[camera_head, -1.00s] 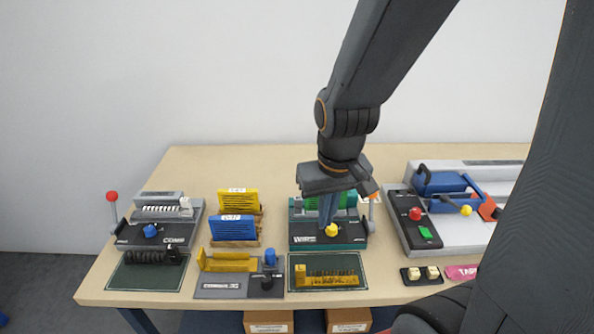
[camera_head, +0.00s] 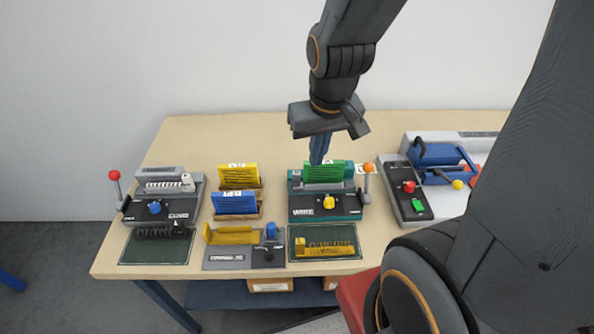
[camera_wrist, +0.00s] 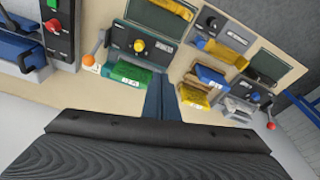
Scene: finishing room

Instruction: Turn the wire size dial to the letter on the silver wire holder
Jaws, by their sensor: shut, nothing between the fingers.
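The teal wire machine (camera_head: 300,210) stands mid-table, with a yellow dial (camera_head: 328,202) on its front face. The dial also shows in the wrist view (camera_wrist: 139,46); its setting is too small to read. A green labelled block (camera_head: 322,173) stands at the machine's back. My gripper (camera_head: 318,161) is shut and empty, above and behind the dial, apart from it. In the head view its fingers overlap the top of the green block; contact cannot be told. A dark mat with gold-coloured wire pieces (camera_head: 325,249) lies in front. I cannot make out a silver wire holder or its letter.
An orange-knobbed lever (camera_head: 368,168) stands at the machine's right side. To the left are yellow (camera_head: 238,175) and blue (camera_head: 236,204) labelled blocks and a comb machine (camera_head: 170,205) with a red-knobbed lever. A blue-handled machine (camera_head: 440,160) stands right. The table's back strip is clear.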

